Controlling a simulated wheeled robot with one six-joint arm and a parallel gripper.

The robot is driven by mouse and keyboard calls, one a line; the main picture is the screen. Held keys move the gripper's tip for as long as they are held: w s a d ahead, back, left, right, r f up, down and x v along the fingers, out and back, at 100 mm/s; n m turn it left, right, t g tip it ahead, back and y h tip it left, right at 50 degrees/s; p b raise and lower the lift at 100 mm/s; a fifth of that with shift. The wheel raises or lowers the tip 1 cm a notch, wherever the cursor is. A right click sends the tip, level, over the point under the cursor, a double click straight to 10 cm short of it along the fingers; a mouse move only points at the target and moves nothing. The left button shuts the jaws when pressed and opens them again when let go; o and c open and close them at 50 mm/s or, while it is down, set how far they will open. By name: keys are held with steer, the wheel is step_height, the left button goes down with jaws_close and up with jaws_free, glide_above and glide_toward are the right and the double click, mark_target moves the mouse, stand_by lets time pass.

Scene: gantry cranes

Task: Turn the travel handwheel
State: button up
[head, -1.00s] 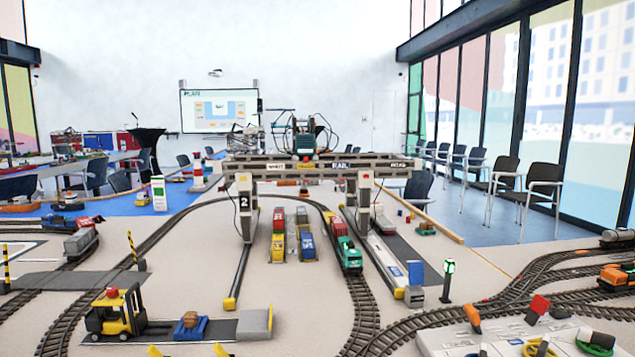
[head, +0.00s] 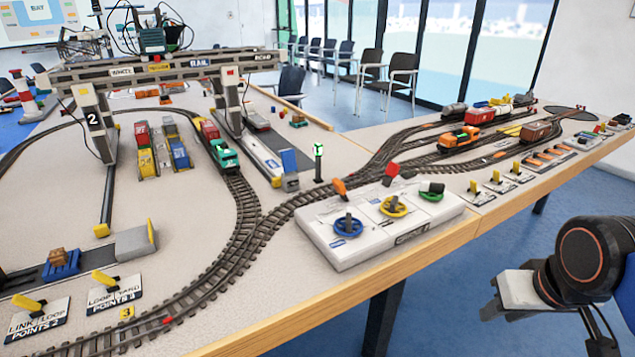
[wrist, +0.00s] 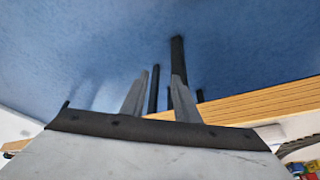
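A white control box (head: 350,262) stands near the table's front edge in the head view. It carries a blue handwheel (head: 347,228), a yellow handwheel (head: 393,207) and a green handwheel (head: 431,192). The labels are too small to read, so I cannot tell which is the travel handwheel. My arm is at the lower right of the head view, off the table and clear of the box.
The gantry crane (head: 170,68) spans several containers and a train at the left. Tracks run around the control box. Several yellow point levers (head: 497,177) line the front edge at the right. The table edge (head: 480,222) lies between my arm and the box; open floor is below.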

steer(key=w+a+r+g, duration=0.1)
steer(key=w+a+r, duration=0.4)
steer(key=w+r, duration=0.3)
step_height(320, 180, up, 17)
steer(key=g, duration=0.4)
glide_above(349, 215)
step_height(349, 215, down, 17)
jaws_close()
